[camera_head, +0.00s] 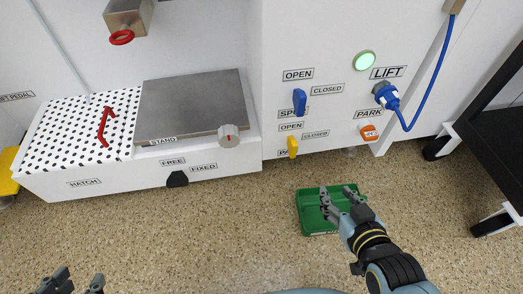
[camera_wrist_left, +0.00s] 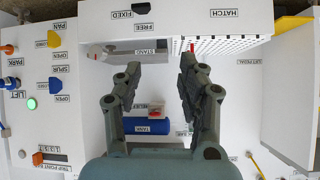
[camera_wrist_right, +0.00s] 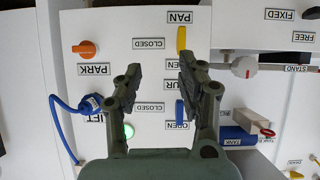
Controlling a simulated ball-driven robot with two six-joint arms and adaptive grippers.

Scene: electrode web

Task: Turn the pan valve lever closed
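The pan valve lever is a yellow handle (camera_head: 292,146) low on the white panel, below its OPEN label and left of and below its CLOSED label. It stands roughly upright, in line with OPEN. It also shows in the right wrist view (camera_wrist_right: 181,39), between PAN and OPEN, and at the left of the left wrist view (camera_wrist_left: 54,39). My right gripper (camera_head: 338,195) is open and empty, apart from the lever, below and to its right in the head view. My left gripper (camera_head: 80,280) is open and empty at the bottom left, far from the lever.
A blue spur lever (camera_head: 299,102) is above the yellow one. An orange park knob (camera_head: 369,132) and a blue plug (camera_head: 386,95) with cable are to the right. A green tray (camera_head: 304,220) lies on the floor below my right gripper. A black cart (camera_head: 495,115) stands at far right.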

